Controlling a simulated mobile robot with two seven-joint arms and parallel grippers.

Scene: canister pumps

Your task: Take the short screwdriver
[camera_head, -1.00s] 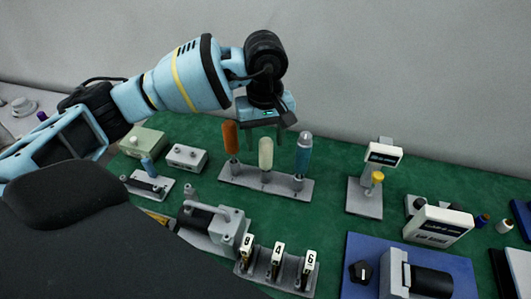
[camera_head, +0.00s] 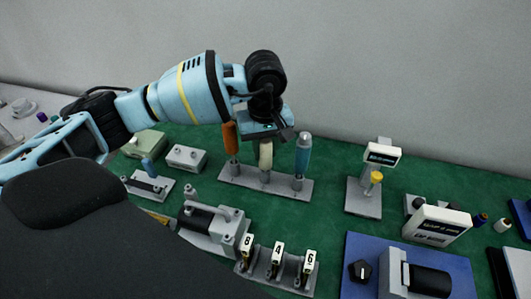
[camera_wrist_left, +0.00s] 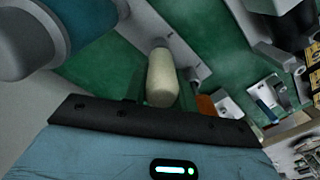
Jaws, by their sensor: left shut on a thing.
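A grey rack (camera_head: 235,178) on the green mat holds three upright screwdrivers. One has an orange handle (camera_head: 230,138), one a cream handle (camera_head: 265,156) in the middle, and one a blue handle (camera_head: 303,152) on the right. The cream one is the short one by look. My left gripper (camera_head: 265,141) is over the rack and shut on the upper part of the cream handle. In the left wrist view the cream handle (camera_wrist_left: 162,80) lies between the fingers, its lower end still at the rack. My right gripper is not in view.
The blue handle (camera_wrist_left: 75,25) stands close beside the gripper. In front are a grey pump (camera_head: 212,225) and a rack of numbered tags (camera_head: 275,262). A display stand (camera_head: 365,195) and a blue base plate (camera_head: 360,245) are at right. The wall is behind.

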